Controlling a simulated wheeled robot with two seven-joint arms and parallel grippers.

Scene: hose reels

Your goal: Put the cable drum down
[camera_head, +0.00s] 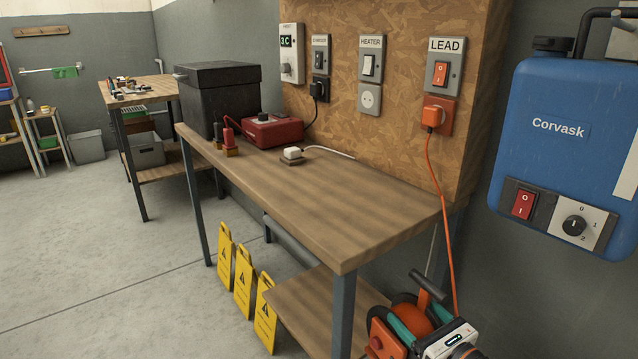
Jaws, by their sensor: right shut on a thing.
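The cable drum (379,341), orange with dark parts and a black handle bar (428,287), is at the bottom right, in front of the bench's near corner. The frame's lower edge cuts it off. Its orange cable (440,205) runs up to an orange plug (433,117) in the socket under the LEAD switch (440,73). My right gripper (420,317), with teal fingers, is at the drum and shut on it. The drum's underside is out of frame, so I cannot tell what it rests on. My left gripper is not in view.
A blue Corvask unit (560,150) hangs at right. Floor at left is clear.

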